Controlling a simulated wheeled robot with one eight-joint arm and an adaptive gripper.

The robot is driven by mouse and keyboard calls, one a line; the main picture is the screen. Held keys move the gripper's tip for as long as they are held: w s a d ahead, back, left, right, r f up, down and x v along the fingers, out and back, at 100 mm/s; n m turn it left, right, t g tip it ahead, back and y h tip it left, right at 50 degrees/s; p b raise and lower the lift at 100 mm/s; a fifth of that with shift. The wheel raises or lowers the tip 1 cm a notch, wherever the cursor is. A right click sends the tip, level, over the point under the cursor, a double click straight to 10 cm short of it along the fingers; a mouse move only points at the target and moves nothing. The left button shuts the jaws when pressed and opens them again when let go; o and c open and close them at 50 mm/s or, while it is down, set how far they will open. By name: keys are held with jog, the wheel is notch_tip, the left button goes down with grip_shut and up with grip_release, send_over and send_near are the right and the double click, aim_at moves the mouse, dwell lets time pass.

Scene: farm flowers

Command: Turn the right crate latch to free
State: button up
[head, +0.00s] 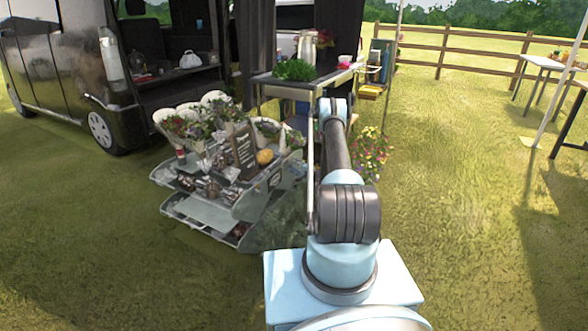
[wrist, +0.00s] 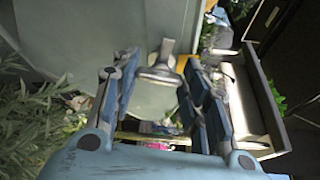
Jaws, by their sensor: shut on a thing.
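A grey metal latch (wrist: 158,72) shows in the wrist view against a flat grey-green panel (wrist: 85,30), which looks like a crate side. My gripper (wrist: 160,80) has its two blue-padded fingers on either side of the latch and is shut on it. The latch's exact angle is hard to read. In the head view my arm reaches forward past the tiered display stand, and the arm hides the gripper and the latch.
The tiered grey stand (head: 195,208) with flower pots and a dark sign (head: 244,150) stands left of my arm. A table (head: 290,82) with plants is behind it. Bright flowers (head: 372,150) are right of the arm. A black van (head: 75,65) is left; open grass lies right.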

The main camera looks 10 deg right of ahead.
jog(key=shift+s+a+f+n, duration=0.1)
jog(key=shift+s+a+n, duration=0.1)
jog(key=shift+n, duration=0.2)
jog(key=o, duration=1.1)
jog(key=shift+w+f, duration=0.1)
jog(key=shift+d, duration=0.1)
